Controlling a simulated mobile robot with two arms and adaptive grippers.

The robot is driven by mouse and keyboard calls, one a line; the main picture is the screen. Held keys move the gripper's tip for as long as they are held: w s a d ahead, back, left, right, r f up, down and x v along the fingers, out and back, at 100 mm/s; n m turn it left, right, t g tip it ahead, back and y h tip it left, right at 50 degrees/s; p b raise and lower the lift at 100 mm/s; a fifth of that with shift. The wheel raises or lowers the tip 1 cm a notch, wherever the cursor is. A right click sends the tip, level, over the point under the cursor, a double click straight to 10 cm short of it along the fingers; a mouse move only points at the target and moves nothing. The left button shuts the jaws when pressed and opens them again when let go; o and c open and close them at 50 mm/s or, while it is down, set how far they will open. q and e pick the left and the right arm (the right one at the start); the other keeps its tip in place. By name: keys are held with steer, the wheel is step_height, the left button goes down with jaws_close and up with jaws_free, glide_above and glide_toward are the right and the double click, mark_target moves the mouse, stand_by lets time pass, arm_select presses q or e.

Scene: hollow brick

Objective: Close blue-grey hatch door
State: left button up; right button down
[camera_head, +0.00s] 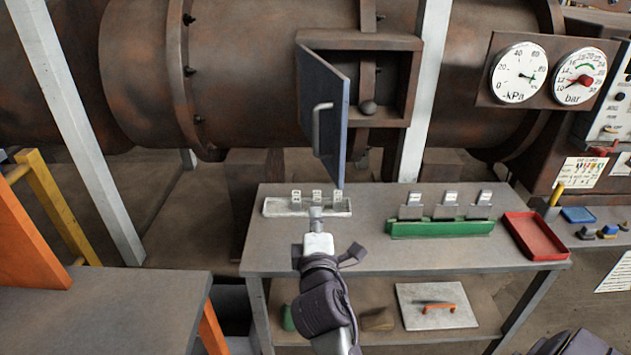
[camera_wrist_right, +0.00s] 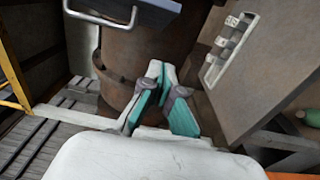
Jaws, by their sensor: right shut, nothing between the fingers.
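The blue-grey hatch door (camera_head: 338,120) stands open, swung out from the left side of a rusty box-shaped hatch frame (camera_head: 408,85) on the big tank. A grey bar handle (camera_head: 318,130) is on its outer face. My right gripper (camera_head: 316,212) is below the door, over the rear left of the table, shut and empty, apart from door and handle. In the right wrist view its fingertips (camera_wrist_right: 160,70) are together, with the door edge (camera_wrist_right: 158,8) and the handle (camera_wrist_right: 100,18) at the top left. My left gripper is not in view.
The grey table (camera_head: 375,240) carries a white rack (camera_head: 275,208), a green rack (camera_head: 440,229) and a red tray (camera_head: 537,236). A pale post (camera_head: 425,90) stands right of the hatch.

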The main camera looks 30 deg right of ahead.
steer(key=w+d+p, duration=0.4)
steer(key=w+d, duration=0.3)
steer(key=d, duration=0.1)
steer(key=shift+d+p, duration=0.2)
steer(key=shift+p, duration=0.15)
steer(key=shift+f, duration=0.1)
